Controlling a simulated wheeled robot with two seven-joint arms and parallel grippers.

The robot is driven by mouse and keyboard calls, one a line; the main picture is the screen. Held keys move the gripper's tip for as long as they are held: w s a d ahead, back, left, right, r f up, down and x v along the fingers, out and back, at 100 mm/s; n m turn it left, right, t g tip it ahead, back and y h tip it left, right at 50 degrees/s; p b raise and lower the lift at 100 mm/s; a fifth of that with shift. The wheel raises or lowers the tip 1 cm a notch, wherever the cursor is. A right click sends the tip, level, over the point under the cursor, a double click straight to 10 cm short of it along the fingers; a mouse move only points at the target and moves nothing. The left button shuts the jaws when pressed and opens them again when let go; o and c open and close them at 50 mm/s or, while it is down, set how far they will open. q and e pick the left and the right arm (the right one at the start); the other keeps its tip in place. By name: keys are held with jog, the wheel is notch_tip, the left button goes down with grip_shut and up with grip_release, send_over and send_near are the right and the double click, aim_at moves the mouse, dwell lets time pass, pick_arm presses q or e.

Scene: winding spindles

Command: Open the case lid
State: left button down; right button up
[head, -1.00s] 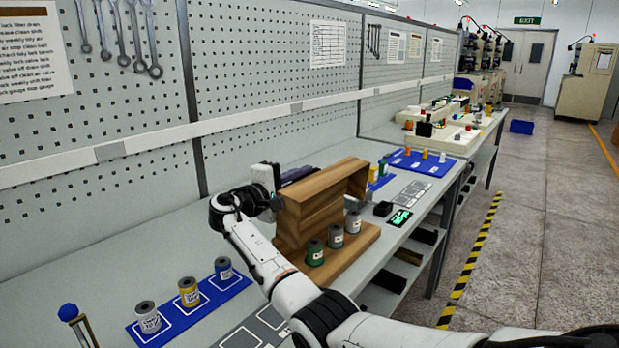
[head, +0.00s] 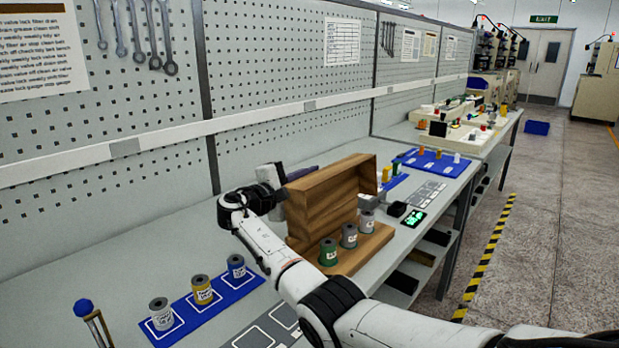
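The wooden case has its lid (head: 325,206) raised and standing steeply behind the base. The wooden base (head: 378,244) lies on the bench and carries a green spool (head: 328,252), a grey spool (head: 348,236) and a silver spool (head: 366,221) in a row. My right arm comes in from the lower right and bends round the left end of the case. My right gripper (head: 275,188) is just left of and behind the raised lid. Its fingertips are not clear, so I cannot tell whether they touch the lid. My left gripper is not in view.
A blue mat (head: 222,310) with three labelled spools lies at the front left, beside a blue-knobbed stand (head: 84,308). A black block (head: 397,209) and a small green-lit display (head: 414,218) sit right of the case. A pegboard wall (head: 290,60) runs behind the bench.

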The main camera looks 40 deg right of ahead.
jog(key=o, duration=0.3)
jog(key=shift+s+r, duration=0.1)
jog(key=shift+r, duration=0.1)
jog(key=shift+f, duration=0.1)
jog(key=shift+a, duration=0.15)
jog(key=a, duration=0.3)
jog(key=a+b, duration=0.1)
jog(key=a, duration=0.6)
jog(key=shift+s, duration=0.35)
